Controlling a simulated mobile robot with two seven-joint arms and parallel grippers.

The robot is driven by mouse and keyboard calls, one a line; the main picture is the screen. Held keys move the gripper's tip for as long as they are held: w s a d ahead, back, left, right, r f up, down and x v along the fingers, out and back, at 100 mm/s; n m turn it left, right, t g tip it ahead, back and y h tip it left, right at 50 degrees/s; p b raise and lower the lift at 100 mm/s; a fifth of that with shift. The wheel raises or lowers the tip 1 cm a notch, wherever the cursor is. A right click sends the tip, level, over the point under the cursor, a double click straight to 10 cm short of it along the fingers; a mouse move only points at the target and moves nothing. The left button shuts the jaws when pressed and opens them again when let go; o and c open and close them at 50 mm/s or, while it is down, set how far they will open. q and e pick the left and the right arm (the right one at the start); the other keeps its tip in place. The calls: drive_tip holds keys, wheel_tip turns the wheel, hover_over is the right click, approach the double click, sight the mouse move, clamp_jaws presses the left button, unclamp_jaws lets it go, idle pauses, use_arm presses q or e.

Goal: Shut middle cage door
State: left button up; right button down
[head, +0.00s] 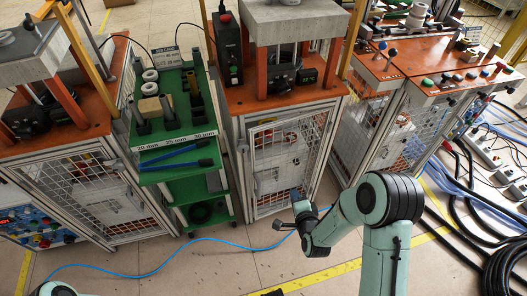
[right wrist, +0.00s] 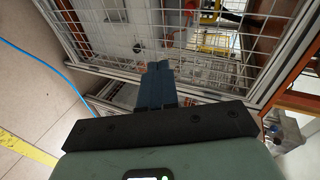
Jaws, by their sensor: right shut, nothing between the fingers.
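The middle cage door (head: 278,160) is a mesh panel in a pale metal frame, below the orange top of the middle station. I cannot tell from the head view whether it is fully closed or slightly ajar. My right gripper (head: 296,194) is at the door's lower right part, with its dark fingers together and empty. In the right wrist view the shut fingers (right wrist: 158,70) point at the door's frame and mesh (right wrist: 215,68). They overlap the frame bar there, and I cannot tell whether they touch it. My left gripper is out of view.
A green cart (head: 178,172) stands left of the middle station. Another caged station (head: 90,190) is at the left, and one (head: 405,125) at the right. A blue hose (head: 180,246) crosses the floor. Black cables (head: 475,225) lie at the right. Floor in front is mostly clear.

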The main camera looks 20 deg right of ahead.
sight(259, 144)
drive_tip(key=w+a+r+t+y, duration=0.25)
drive_tip(key=a+r+t, duration=0.25)
drive_tip(key=r, duration=0.4)
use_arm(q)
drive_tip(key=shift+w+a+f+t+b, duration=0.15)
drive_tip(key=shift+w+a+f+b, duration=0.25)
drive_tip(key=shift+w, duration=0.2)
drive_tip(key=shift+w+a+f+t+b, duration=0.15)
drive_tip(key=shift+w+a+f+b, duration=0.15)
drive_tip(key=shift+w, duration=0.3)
use_arm(e)
drive_tip(key=shift+n+y, duration=0.35)
drive_tip(key=shift+n, duration=0.05)
drive_tip(key=w, duration=1.3)
drive_tip(key=shift+a+f, duration=0.2)
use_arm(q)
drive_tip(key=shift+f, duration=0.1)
